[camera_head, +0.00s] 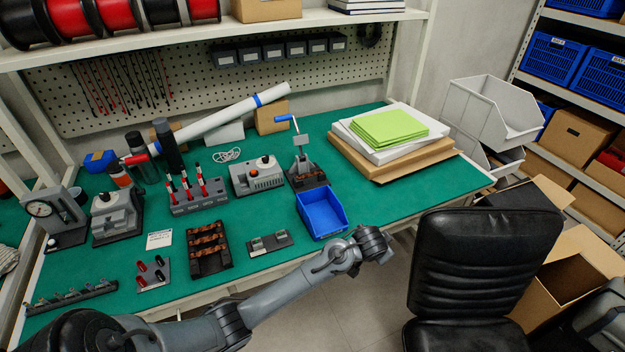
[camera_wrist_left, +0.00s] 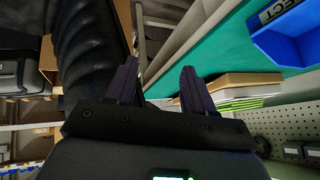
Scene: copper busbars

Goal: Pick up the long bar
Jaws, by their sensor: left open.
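Copper-coloured bars (camera_head: 207,239) lie across a black rack (camera_head: 195,266) on the front of the green bench mat. They are small in the picture, and I cannot tell which one is the long bar. My left gripper (camera_head: 380,243) is past the bench's front edge, right of the rack and well apart from it. In the left wrist view its two dark fingers (camera_wrist_left: 158,85) stand apart with nothing between them. No copper bar shows in that view. My right gripper is not in view.
A blue bin (camera_head: 322,214) stands at the bench's front edge near my left gripper. A grey fixture (camera_head: 269,243) lies between rack and bin. A red-and-black handle stand (camera_head: 153,274) is left of the rack. A black chair (camera_head: 480,260) stands right of the gripper.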

